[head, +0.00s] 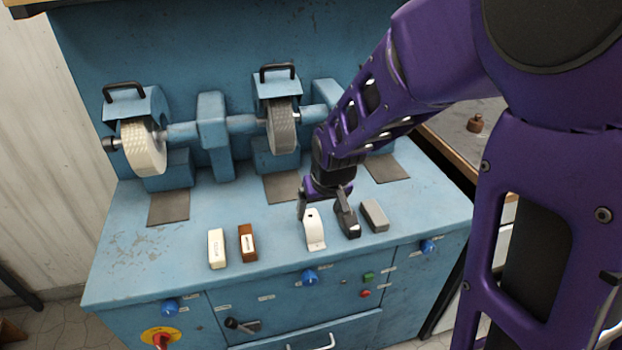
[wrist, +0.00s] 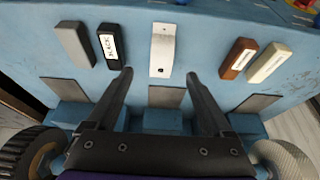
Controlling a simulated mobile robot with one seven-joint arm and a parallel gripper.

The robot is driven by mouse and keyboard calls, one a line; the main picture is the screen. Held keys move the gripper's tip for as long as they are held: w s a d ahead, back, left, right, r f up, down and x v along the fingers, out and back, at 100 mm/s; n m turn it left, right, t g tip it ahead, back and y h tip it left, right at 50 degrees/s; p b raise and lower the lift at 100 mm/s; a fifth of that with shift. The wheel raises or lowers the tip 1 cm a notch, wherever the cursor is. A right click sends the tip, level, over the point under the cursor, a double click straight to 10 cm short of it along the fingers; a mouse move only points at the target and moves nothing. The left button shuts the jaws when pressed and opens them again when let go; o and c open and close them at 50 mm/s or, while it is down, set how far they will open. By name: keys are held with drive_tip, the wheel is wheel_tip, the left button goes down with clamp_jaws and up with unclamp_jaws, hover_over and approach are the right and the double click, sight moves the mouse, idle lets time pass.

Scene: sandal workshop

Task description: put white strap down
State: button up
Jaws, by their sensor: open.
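The white strap (head: 314,232) lies on the blue machine's flat top, close to the front edge, with a small dark hole near its far end. It also shows in the wrist view (wrist: 162,52). My gripper (head: 325,213) is open above the machine top, its fingers on either side of the strap's far end in the head view. In the wrist view my gripper (wrist: 158,72) has its two fingers spread, with the strap between and beyond their tips. No finger is seen touching the strap.
A black block (head: 348,222) and a grey block (head: 375,215) lie right of the strap. A brown block (head: 248,243) and a cream block (head: 217,248) lie to its left. Grinding wheels (head: 144,148) stand behind. The front left of the top is clear.

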sight(312, 222)
drive_tip(key=b+x, duration=0.1)
drive_tip(key=x, duration=0.2)
drive_tip(key=b+x, duration=0.2)
drive_tip(key=x, duration=0.1)
drive_tip(key=b+x, duration=0.1)
drive_tip(key=x, duration=0.2)
drive_tip(key=shift+w+a+f+b, duration=0.1)
drive_tip(key=shift+w+a+b, duration=0.25)
drive_tip(key=shift+w, duration=0.1)
clamp_jaws()
